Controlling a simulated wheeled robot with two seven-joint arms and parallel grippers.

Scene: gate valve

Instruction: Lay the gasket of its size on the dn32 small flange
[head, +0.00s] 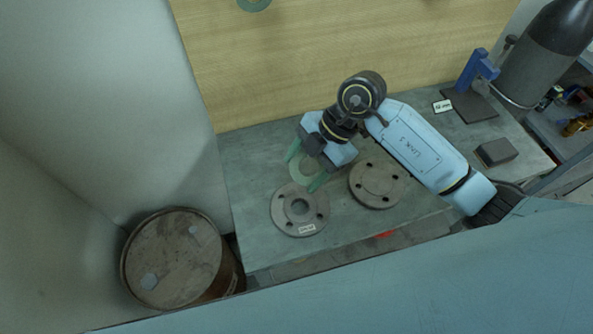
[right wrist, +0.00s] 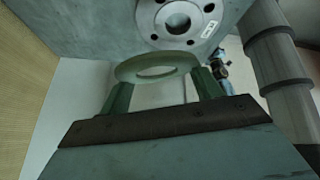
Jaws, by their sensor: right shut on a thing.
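My right gripper (head: 304,169) is shut on a pale green ring gasket (head: 298,172), held by its edges between the two green fingers. In the right wrist view the gasket (right wrist: 150,61) shows as a flat ring at the fingertips (right wrist: 160,84). A grey flange (head: 287,213) with a centre hole, bolt holes and a small white label lies on the bench just in front of the gripper. It also shows in the right wrist view (right wrist: 153,15), beyond the gasket and apart from it in the picture. The label is too small to read. My left gripper is not in view.
A second round flange (head: 377,182) lies to the right on the grey bench (head: 252,190), beneath my right arm. A blue stand (head: 478,70) and a dark block (head: 496,151) are further right. A rusty drum (head: 175,258) stands left of the bench. A wooden panel (head: 300,60) rises behind.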

